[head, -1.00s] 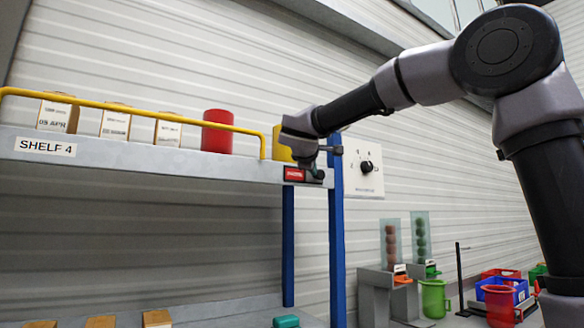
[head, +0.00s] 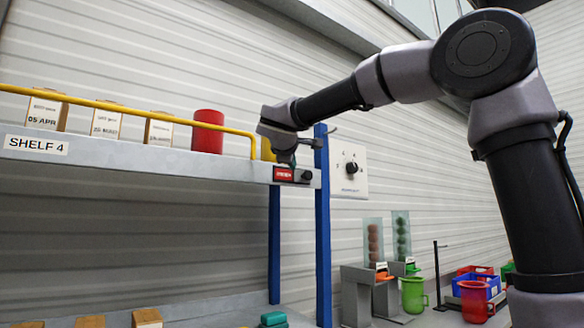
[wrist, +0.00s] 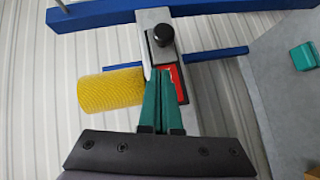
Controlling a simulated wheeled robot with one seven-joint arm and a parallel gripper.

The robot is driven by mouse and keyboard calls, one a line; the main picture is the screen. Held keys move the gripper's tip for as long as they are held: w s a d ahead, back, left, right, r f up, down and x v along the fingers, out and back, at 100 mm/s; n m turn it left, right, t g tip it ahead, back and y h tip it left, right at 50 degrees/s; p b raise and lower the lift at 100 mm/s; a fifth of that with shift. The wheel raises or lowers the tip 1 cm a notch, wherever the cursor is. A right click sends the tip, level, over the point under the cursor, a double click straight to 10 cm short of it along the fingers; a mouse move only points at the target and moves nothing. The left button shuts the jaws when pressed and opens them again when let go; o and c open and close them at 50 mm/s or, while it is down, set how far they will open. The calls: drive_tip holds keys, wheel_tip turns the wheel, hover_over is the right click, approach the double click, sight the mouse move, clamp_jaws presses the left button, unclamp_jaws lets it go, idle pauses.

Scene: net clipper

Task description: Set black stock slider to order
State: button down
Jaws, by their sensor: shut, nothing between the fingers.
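The black stock slider knob (head: 306,177) sits at the right end of the upper shelf's front edge, beside a red label (head: 284,174) whose word is too small to read for sure. In the wrist view the slider knob (wrist: 162,35) stands on a grey strip just beyond my fingertips, and the red panel (wrist: 178,80) shows partly behind the fingers. My gripper (wrist: 165,72) has its green fingers together and empty. It does not visibly grip the knob; whether a fingertip touches it I cannot tell. In the head view my gripper (head: 288,160) is right above the label.
A yellow cylinder (wrist: 110,90) stands close beside my fingers. A yellow rail (head: 130,108) runs along the shelf, with a red cylinder (head: 208,131) and boxes behind it. A blue post (head: 323,230) and a wall dial (head: 350,169) are to the right.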

drive_tip(key=v, duration=0.8)
drive_tip(key=shift+s+a, duration=0.25)
drive_tip(key=shift+s, duration=0.1)
drive_tip(key=s+d+f+m+g, duration=0.3)
drive_tip(key=d+f, duration=0.4)
drive_tip(key=d, duration=0.1)
drive_tip(key=s+d+f+m+g, duration=0.3)
drive_tip(key=d+f, duration=0.4)
drive_tip(key=d, duration=0.2)
drive_tip(key=s+d+f+m+g+y, duration=0.1)
drive_tip(key=s+d+f+m+y, duration=0.1)
drive_tip(key=s+f+m, duration=0.4)
drive_tip(key=s+d+f+m+g+y, duration=0.1)
drive_tip(key=s+d+f+m, duration=0.3)
drive_tip(key=s+f, duration=0.4)
drive_tip(key=shift+s+f+m+y, duration=0.3)
drive_tip(key=shift+f+m+y, duration=0.55)
drive_tip(key=shift+m+y, duration=0.05)
